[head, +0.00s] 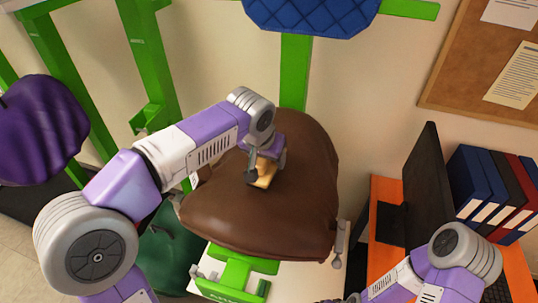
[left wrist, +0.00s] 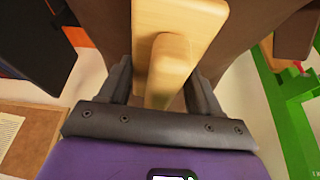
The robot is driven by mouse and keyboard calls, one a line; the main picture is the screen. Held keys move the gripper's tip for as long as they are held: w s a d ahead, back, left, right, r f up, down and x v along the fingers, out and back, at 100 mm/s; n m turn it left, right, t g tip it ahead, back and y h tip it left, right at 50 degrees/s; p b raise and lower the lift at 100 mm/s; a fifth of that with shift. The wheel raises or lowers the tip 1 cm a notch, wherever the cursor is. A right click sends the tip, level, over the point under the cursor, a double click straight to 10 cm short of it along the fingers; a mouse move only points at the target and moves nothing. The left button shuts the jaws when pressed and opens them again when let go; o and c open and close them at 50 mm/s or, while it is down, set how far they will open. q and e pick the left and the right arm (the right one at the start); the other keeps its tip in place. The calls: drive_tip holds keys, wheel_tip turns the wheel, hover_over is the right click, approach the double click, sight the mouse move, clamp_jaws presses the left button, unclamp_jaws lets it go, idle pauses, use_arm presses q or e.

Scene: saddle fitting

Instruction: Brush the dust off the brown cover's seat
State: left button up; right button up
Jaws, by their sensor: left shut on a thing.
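The brown cover (head: 232,213) sits on a green stand, its smooth, rounded seat facing up. My left gripper (head: 262,170) is over the upper right part of the seat, shut on a wooden brush (head: 264,177). The brush is low at the seat; I cannot tell whether it touches. In the left wrist view the pale wooden brush (left wrist: 168,70) stands between the two dark fingers (left wrist: 160,95), with the brown cover (left wrist: 105,22) behind it. No dust is clear to see on the seat. My right arm shows at the lower right, but its gripper is out of view.
A purple cover (head: 40,130) hangs at the left and a blue quilted cover (head: 310,14) at the top, near green posts (head: 150,70). An orange desk (head: 385,190) at the right holds a dark monitor (head: 432,185) and several binders (head: 490,190). A corkboard (head: 470,60) is on the wall.

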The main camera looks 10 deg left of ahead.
sight(261, 164)
use_arm(q)
drive_tip(key=shift+s+f+b, duration=0.1)
drive_tip(key=shift+s+b, duration=0.6)
drive_tip(key=shift+s, duration=1.25)
drive_tip(key=shift+w, duration=0.1)
drive_tip(key=shift+w+r+p, duration=0.2)
drive_tip(key=shift+w+p, duration=0.35)
drive_tip(key=shift+w, duration=0.1)
drive_tip(key=shift+w+p, duration=0.6)
drive_tip(key=shift+w, duration=0.65)
drive_tip(key=shift+w+f+p, duration=0.15)
drive_tip(key=shift+w+p, duration=1)
drive_tip(key=shift+w, duration=0.7)
drive_tip(key=shift+w+d+p, duration=0.1)
drive_tip(key=shift+w+p, duration=0.75)
drive_tip(key=shift+w, duration=0.05)
drive_tip(key=shift+w+p, duration=0.65)
drive_tip(key=shift+w, duration=0.45)
